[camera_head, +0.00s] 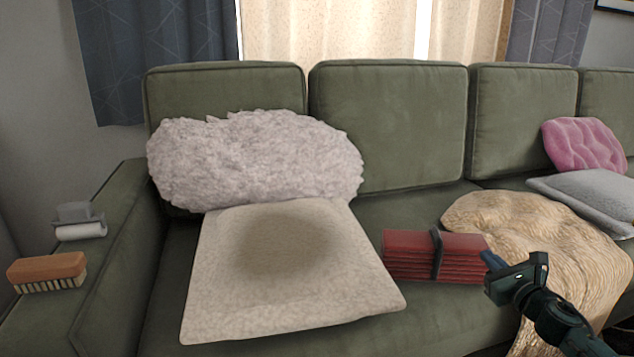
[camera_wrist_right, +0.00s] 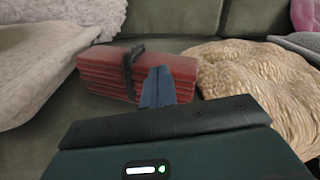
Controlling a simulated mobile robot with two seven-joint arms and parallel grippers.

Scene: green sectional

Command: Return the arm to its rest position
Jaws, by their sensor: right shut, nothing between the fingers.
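My right gripper (camera_head: 488,259) comes in from the lower right of the head view, in front of the sofa seat. Its fingers are together with nothing between them; they also show in the right wrist view (camera_wrist_right: 158,86). Beyond the fingertips lies a red folded stack with a dark strap (camera_head: 408,254) on the green seat. It also shows in the right wrist view (camera_wrist_right: 105,75), partly covered by the fingers. I cannot tell whether the fingertips touch it. My left gripper is not in view.
The green sofa (camera_head: 390,130) fills the scene. A beige cushion (camera_head: 370,290) and a fluffy pillow (camera_head: 255,160) lie left; a tan furry throw (camera_head: 560,240), grey cushion (camera_head: 590,195) and pink cushion (camera_head: 585,145) right. A brush (camera_head: 45,270) and lint roller (camera_head: 80,230) rest on the armrest.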

